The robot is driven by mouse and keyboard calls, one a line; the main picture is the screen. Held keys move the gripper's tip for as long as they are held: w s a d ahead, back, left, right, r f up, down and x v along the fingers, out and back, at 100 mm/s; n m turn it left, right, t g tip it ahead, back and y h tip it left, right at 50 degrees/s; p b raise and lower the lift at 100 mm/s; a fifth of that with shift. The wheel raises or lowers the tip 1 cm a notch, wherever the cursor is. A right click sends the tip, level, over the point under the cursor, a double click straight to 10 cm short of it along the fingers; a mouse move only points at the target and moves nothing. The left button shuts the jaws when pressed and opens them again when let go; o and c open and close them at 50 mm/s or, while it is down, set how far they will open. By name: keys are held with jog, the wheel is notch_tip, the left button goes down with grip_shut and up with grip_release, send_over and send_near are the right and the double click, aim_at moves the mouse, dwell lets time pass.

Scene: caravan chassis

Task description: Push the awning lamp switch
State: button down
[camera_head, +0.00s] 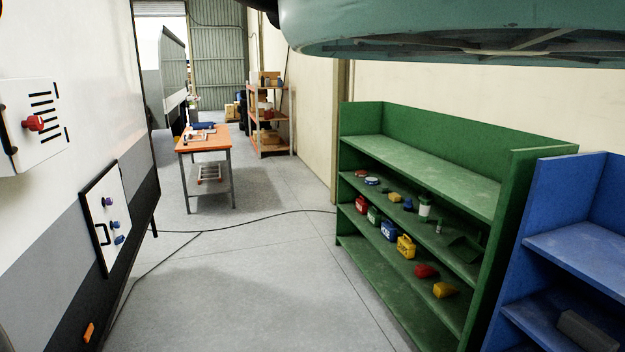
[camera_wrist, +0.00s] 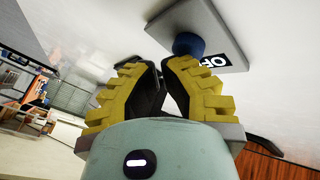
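A grey switch plate (camera_wrist: 212,32) sits on a white wall at the top of the wrist view. It carries a round dark-blue button (camera_wrist: 189,44) and a black label with white letters, partly hidden, that seem to read OFF. I take this as the awning lamp switch, though no name shows. My gripper (camera_wrist: 161,63) has yellow fingers with black inner pads. The fingertips come close together and look shut with nothing between them. They are just below the button in the picture; whether they touch it I cannot tell. The head view does not show my gripper.
In the head view, a white panel with a red knob (camera_head: 35,123) and a lower panel with blue and purple knobs (camera_head: 113,225) are on the caravan side. A green shelf (camera_head: 420,170) and a blue shelf (camera_head: 575,250) stand right.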

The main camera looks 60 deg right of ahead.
jog(key=shift+w+a, duration=0.15)
jog(key=shift+a, duration=0.1)
dwell(0.3)
jog(key=shift+s+d, duration=0.25)
jog(key=shift+s, duration=0.05)
jog(key=s+d+p, duration=0.2)
jog(key=s+d, duration=0.1)
jog(key=d, duration=0.2)
jog(key=shift+s+p, duration=0.3)
dwell(0.4)
